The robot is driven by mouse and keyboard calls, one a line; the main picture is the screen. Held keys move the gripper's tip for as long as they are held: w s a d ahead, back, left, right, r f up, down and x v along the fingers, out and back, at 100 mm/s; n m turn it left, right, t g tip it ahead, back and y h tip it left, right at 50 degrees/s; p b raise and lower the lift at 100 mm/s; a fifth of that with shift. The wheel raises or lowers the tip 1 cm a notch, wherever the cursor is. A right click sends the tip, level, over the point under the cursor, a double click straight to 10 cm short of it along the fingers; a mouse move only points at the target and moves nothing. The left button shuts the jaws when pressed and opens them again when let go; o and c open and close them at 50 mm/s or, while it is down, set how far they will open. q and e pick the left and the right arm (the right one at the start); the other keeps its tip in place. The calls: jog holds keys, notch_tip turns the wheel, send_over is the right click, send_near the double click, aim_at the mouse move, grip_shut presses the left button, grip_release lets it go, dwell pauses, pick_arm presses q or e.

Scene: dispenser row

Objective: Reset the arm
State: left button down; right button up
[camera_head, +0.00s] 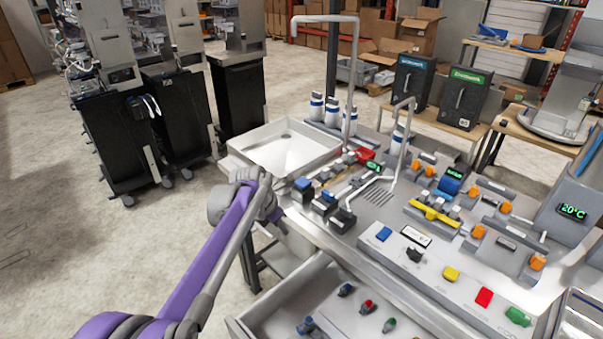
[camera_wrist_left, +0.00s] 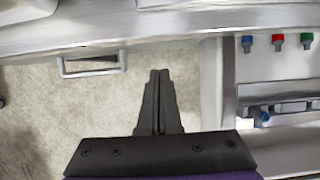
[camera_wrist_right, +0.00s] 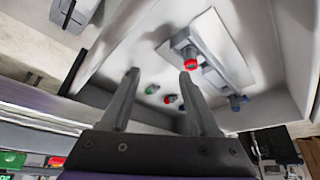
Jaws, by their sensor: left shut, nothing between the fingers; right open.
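My left arm (camera_head: 215,250) is purple and grey and reaches in from the lower left of the head view. Its gripper (camera_head: 270,208) is beside the front left edge of the metal counter, near the white basin. In the left wrist view the black fingers (camera_wrist_left: 158,78) are shut together with nothing between them, over bare floor in front of the counter edge. My right gripper (camera_wrist_right: 160,75) is open and empty in the right wrist view. Its two fingers are spread in front of an open drawer (camera_wrist_right: 110,50). The right arm does not show in the head view.
The open drawer (camera_head: 265,305) below the counter holds blue, red and green nozzles. A white basin (camera_head: 283,148), bent pipes and coloured buttons are on the counter. A metal handle (camera_wrist_left: 92,68) is at the counter front. Open floor (camera_head: 120,230) lies at the left, before black cabinets (camera_head: 115,130).

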pick_arm(q)
jog(key=s+a+r+m+p, duration=0.2)
jog(key=s+r+m, duration=0.3)
jog(key=s+m, duration=0.4)
jog(key=s+a+f+m+t+y+p, duration=0.1)
jog(key=s+a+f+m, duration=0.1)
jog(key=s+m, duration=0.7)
jog(key=s+a+f+m+t+y+p, duration=0.1)
jog(key=s+a+f+m+p, duration=0.1)
jog(key=s+m, duration=0.8)
jog(key=s, duration=0.6)
jog(key=shift+s+a+y, duration=0.15)
jog(key=shift+y, duration=0.25)
jog(key=shift+f, duration=0.1)
